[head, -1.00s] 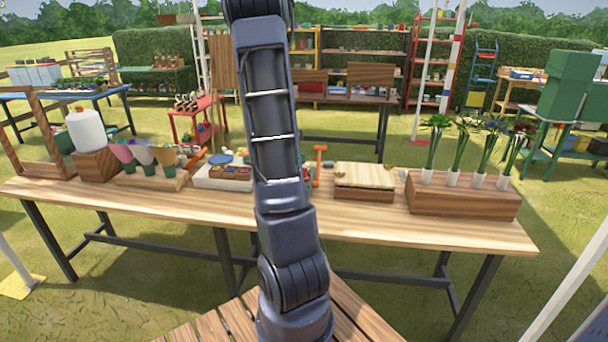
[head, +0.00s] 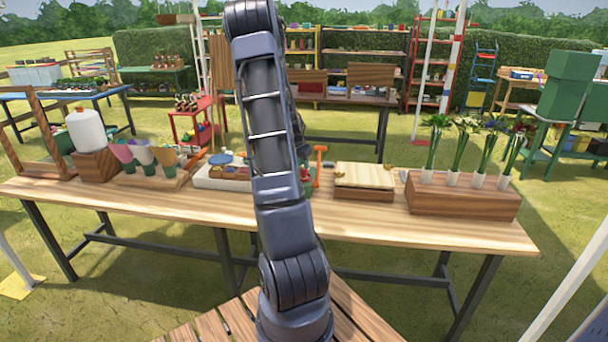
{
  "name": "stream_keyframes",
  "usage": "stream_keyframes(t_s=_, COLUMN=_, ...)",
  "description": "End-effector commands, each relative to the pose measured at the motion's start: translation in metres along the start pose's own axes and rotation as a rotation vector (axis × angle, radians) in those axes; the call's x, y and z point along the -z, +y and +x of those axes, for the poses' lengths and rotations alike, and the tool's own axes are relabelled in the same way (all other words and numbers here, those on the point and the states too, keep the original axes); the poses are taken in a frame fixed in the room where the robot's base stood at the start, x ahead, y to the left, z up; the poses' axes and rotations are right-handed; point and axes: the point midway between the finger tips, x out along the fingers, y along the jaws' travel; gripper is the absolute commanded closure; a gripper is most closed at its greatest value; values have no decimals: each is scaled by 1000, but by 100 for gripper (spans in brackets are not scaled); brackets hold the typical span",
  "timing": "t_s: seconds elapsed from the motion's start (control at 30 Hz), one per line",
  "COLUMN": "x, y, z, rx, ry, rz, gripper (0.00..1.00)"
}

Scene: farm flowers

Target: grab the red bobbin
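My arm stands upright in the middle of the head view and covers part of the table. My gripper does not show; whether it is open or shut cannot be seen. I cannot clearly make out a red bobbin. A white tray (head: 205,182) on the table, left of my arm, holds a compartment of small reddish and brown items (head: 230,172), too small to name. A small red and green item (head: 306,174) shows at the right edge of my arm, partly hidden by it.
The long wooden table (head: 370,221) carries a holder with cone-shaped paper wraps (head: 143,155), a white jug-like container (head: 86,131), a wooden box with a pale top (head: 364,177) and a planter of flowers (head: 463,199). The table's front strip is clear.

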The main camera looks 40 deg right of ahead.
Motion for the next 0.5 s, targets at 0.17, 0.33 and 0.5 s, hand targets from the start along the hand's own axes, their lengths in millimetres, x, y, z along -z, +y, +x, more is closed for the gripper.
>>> stream_keyframes(t_s=0.17, x=-2, y=0, z=20, rx=-3, ry=-2, rz=-1, gripper=69)
stream_keyframes(t_s=0.33, x=-2, y=0, z=42, rx=-3, ry=-2, rz=-1, gripper=69)
stream_keyframes(t_s=0.5, x=-2, y=0, z=48, rx=0, ry=0, rz=-1, gripper=69)
